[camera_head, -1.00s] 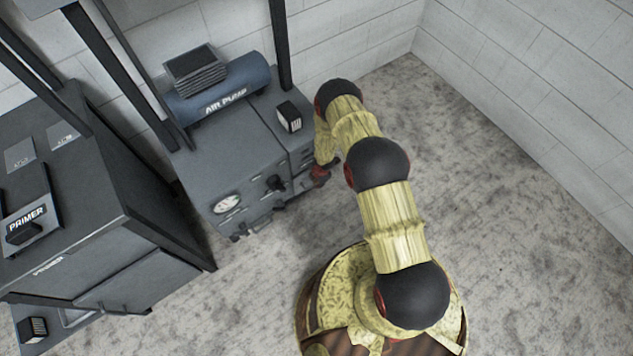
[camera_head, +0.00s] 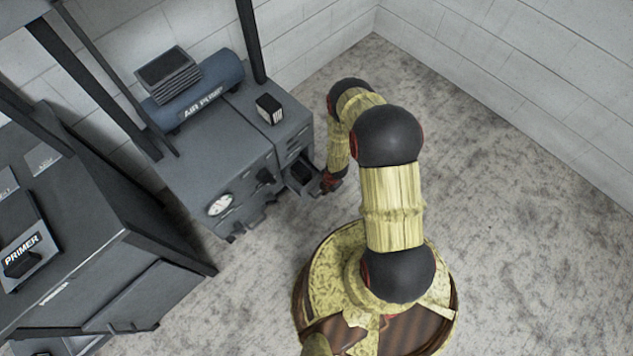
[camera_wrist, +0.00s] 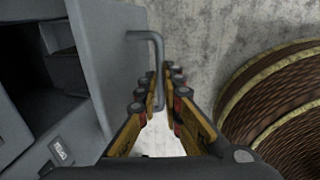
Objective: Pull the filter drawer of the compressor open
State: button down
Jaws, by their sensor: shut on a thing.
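The compressor (camera_head: 213,150) is a grey cabinet with a blue tank marked as an air pump on top. Its filter drawer (camera_head: 299,181) stands partly out of the front at the right, and its dark inside shows from above. In the wrist view the drawer's grey front (camera_wrist: 112,70) stands apart from the dark opening at left. A grey bar handle (camera_wrist: 144,36) sticks out from that front. My gripper (camera_wrist: 165,88) is shut on the handle, with a finger on each side of it. In the head view my gripper (camera_head: 329,182) is at the drawer's outer end, partly hidden by my arm.
A dark primer cabinet (camera_head: 75,235) stands at the left. A round gauge (camera_head: 220,204) and a black knob (camera_head: 264,176) are on the compressor's front, left of the drawer. A small black box (camera_head: 269,108) sits on top. Bare concrete floor (camera_head: 500,230) lies open at right.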

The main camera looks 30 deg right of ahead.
jog(key=shift+s+d, duration=0.15)
jog(key=shift+s, duration=0.4)
jog(key=shift+s+d, duration=0.15)
jog(key=shift+s, duration=0.35)
jog(key=c, duration=2)
grip_release()
jog(key=shift+o, duration=0.4)
jog(key=shift+r, duration=0.1)
notch_tip(320, 180, up, 12)
jog(key=s, duration=0.2)
jog(key=shift+d+f, duration=0.25)
jog(key=shift+d, duration=0.15)
